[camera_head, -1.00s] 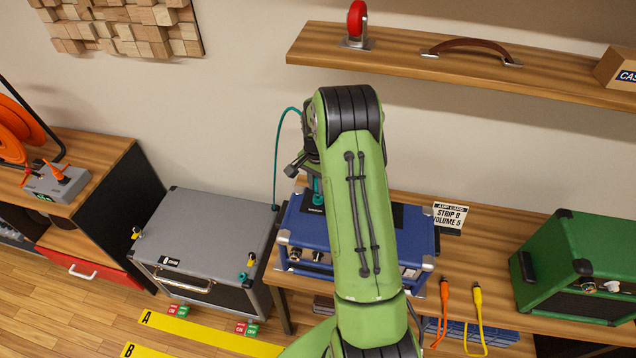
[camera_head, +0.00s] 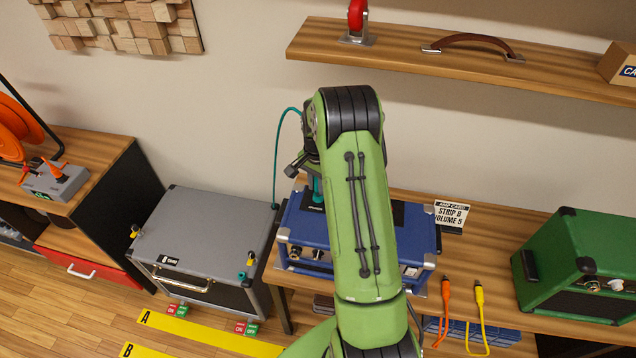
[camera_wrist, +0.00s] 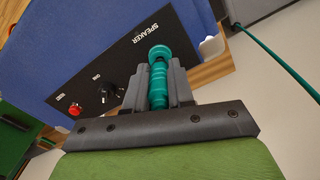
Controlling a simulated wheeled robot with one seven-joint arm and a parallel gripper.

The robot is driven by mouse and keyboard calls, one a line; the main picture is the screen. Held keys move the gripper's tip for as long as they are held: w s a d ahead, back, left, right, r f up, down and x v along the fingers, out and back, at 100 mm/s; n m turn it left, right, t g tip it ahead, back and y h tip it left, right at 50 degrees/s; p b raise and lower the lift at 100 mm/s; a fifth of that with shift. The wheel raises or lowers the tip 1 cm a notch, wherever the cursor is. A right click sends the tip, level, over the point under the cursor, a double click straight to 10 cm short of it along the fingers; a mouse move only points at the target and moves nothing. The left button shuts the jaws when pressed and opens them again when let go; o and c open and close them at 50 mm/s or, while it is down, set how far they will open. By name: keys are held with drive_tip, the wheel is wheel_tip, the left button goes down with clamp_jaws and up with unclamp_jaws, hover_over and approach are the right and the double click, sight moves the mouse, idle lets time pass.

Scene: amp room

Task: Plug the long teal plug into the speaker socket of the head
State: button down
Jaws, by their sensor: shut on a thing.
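The blue amp head (camera_head: 308,226) stands on the wooden bench. Its black panel (camera_wrist: 122,62) carries the word SPEAKER, and it also shows a knob and a red button in the wrist view. My gripper (camera_wrist: 158,72) is shut on the long teal plug (camera_wrist: 158,82), whose far end lies over the panel beside the SPEAKER label. The socket is hidden by the plug and fingers, so I cannot tell how far the plug is in. The teal plug (camera_head: 317,190) shows partly behind my arm in the head view.
The grey speaker cabinet (camera_head: 205,235) stands left of the bench. A card reading STRIP 8, VOLUME 5 (camera_head: 452,216) stands right of the head. Orange (camera_head: 445,300) and yellow (camera_head: 480,300) plugs hang at the bench front. A green amp (camera_head: 580,255) is at right; a shelf (camera_head: 560,70) is above.

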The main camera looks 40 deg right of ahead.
drive_tip(key=shift+f+b, duration=0.5)
drive_tip(key=shift+f, duration=0.1)
idle(0.9)
drive_tip(key=c, duration=0.9)
unclamp_jaws()
wheel_tip(320, 180, up, 16)
drive_tip(key=shift+f, duration=0.1)
